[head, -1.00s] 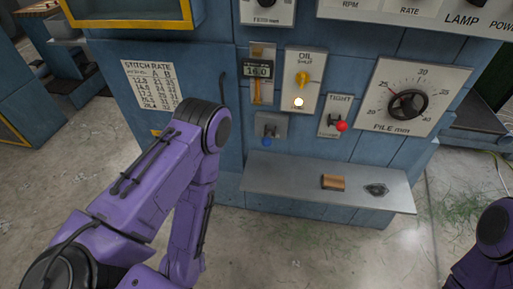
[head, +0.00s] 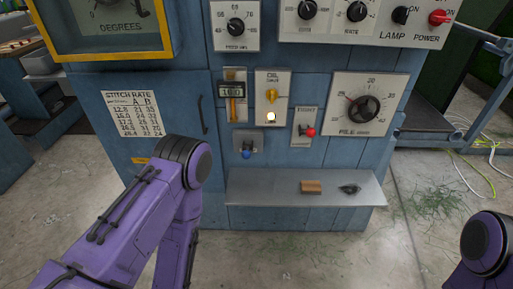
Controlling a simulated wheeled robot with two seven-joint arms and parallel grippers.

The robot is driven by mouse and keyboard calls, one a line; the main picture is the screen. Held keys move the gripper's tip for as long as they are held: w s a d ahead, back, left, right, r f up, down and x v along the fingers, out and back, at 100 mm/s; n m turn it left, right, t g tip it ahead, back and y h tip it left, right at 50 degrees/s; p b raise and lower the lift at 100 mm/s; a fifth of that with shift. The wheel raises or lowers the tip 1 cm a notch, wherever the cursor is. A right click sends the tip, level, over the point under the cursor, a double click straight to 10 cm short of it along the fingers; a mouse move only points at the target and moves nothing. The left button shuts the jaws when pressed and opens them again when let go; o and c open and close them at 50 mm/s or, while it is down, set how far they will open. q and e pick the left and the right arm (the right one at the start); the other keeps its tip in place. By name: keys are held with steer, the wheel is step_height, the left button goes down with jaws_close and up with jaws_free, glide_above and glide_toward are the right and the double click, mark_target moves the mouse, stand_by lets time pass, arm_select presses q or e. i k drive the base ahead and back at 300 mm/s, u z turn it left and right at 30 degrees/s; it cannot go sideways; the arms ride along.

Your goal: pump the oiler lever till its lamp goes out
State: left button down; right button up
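The oil panel (head: 285,83) is a pale plate on the front of the blue machine, with a yellow knob (head: 271,96) and a small lamp (head: 271,117) below it. The lamp glows pale yellow-white. Just below left, a grey plate carries a small lever with a blue knob (head: 247,154), pointing down. I cannot tell from its markings whether this is the oiler lever. My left arm bends at lower left, in front of the machine and apart from the levers. Part of my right arm shows at the lower right edge. Neither gripper is in view.
A red-knobbed lever (head: 309,132) and the pile dial (head: 364,108) are to the right. A metal shelf (head: 270,187) juts out below, with a brown block (head: 311,187) and a dark small part (head: 349,189).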

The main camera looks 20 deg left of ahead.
mark_target(246, 154)
steer(key=z, duration=0.05)
steer(key=i, duration=1.05)
steer(key=u, duration=0.75)
